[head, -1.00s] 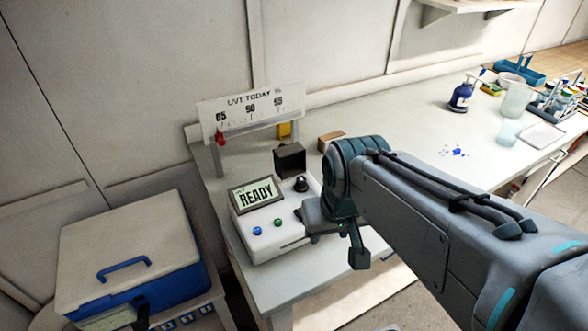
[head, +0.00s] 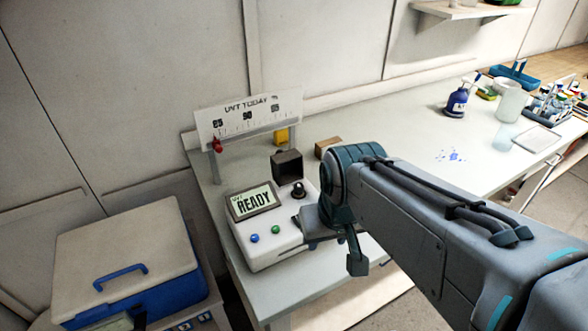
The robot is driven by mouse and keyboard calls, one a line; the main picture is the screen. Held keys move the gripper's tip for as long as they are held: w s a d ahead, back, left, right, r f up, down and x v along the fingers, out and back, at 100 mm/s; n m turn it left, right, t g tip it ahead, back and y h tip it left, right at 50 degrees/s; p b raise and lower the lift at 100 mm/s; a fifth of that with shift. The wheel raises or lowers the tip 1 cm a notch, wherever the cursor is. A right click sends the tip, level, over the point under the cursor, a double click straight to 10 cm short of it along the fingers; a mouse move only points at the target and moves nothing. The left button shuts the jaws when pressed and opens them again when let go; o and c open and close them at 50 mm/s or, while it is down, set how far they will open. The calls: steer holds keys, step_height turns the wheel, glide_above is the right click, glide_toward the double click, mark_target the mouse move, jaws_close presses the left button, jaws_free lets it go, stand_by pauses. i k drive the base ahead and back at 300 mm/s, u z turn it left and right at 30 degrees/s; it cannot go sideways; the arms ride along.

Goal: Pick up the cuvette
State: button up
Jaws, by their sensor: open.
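I cannot make out a cuvette in the head view; my arm hides part of the bench. A white meter (head: 268,241) stands at the near left end of the bench, its screen (head: 253,201) reading READY. A dark open box (head: 287,166) sits at the meter's back, with a black knob (head: 298,190) beside it. My gripper (head: 314,243) is at the meter's right side, pointing down and largely hidden by my own wrist. It is open, and I see nothing held in it.
A gauge board (head: 246,116) marked UVT TODAY stands behind the meter, with a red slider (head: 217,145). A small brown block (head: 327,146) lies nearby. A blue bottle (head: 456,101) and clear beaker (head: 511,101) stand far right. A white-lidded cooler (head: 125,245) is at left.

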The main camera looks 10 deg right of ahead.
mark_target(299, 186)
steer(key=z, duration=0.05)
steer(key=k, duration=0.5)
steer(key=z, duration=2.1)
steer(key=k, duration=0.95)
steer(key=u, duration=1.55)
steer(key=i, duration=1)
